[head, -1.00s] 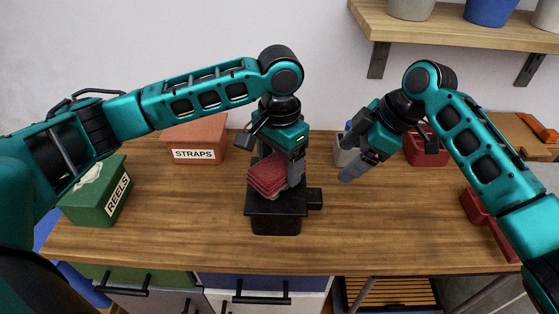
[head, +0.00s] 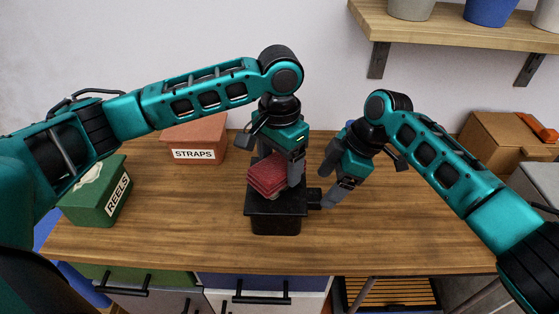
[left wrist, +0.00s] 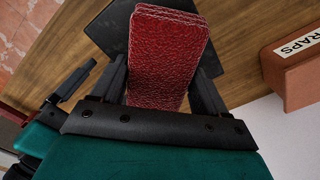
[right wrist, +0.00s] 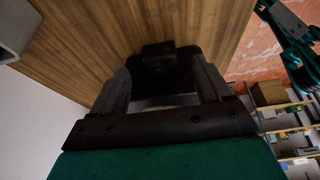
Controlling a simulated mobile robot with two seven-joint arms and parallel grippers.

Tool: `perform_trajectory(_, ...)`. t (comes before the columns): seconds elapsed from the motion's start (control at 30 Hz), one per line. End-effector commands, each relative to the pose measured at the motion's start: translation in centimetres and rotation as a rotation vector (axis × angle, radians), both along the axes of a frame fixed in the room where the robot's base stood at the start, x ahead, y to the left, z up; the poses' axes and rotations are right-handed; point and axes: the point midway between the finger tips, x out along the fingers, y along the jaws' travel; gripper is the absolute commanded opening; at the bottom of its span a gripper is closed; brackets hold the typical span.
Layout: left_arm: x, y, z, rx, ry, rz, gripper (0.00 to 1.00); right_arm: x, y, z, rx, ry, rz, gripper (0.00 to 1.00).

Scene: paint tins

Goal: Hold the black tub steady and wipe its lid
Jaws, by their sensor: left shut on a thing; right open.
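The black tub (head: 276,219) stands on the wooden table in the head view, with a dark block-like handle (head: 314,198) on its right side. My left gripper (head: 283,178) is shut on a red folded cloth (head: 267,174), held over the tub's lid; I cannot tell whether it touches. A small pale patch shows under the cloth. The cloth (left wrist: 166,60) also shows in the left wrist view, with the dark tub behind it. My right gripper (head: 327,187) is open at the handle. In the right wrist view, the dark tub and handle (right wrist: 158,52) lie between and beyond its fingers.
A green REELS box (head: 95,195) is at the left, and a reddish STRAPS box (head: 196,140) stands behind. A cardboard box (head: 495,140) is at the back right. The table (head: 180,235) is clear in front and left of the tub. A shelf (head: 460,28) hangs above right.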

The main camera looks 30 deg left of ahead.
Motion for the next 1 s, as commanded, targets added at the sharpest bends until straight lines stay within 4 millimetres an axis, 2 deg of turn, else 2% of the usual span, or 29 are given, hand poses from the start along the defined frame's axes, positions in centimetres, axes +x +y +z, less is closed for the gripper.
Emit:
perform_trajectory(0.23, 0.0, 0.0, 0.0, 0.000, 0.000, 0.000, 0.50, -0.4, 0.8, -2.2, 0.000, 0.002, 0.000, 0.78)
perform_trajectory(0.63, 0.0, 0.0, 0.0, 0.000, 0.000, 0.000, 0.50, -0.5, 1.0, -2.7, -0.001, 0.001, -0.001, 0.78)
perform_trajectory(1.0, 0.0, 0.0, 0.0, 0.000, 0.000, 0.000, 0.50, -0.5, 1.0, -2.6, 0.000, 0.000, 0.000, 0.42)
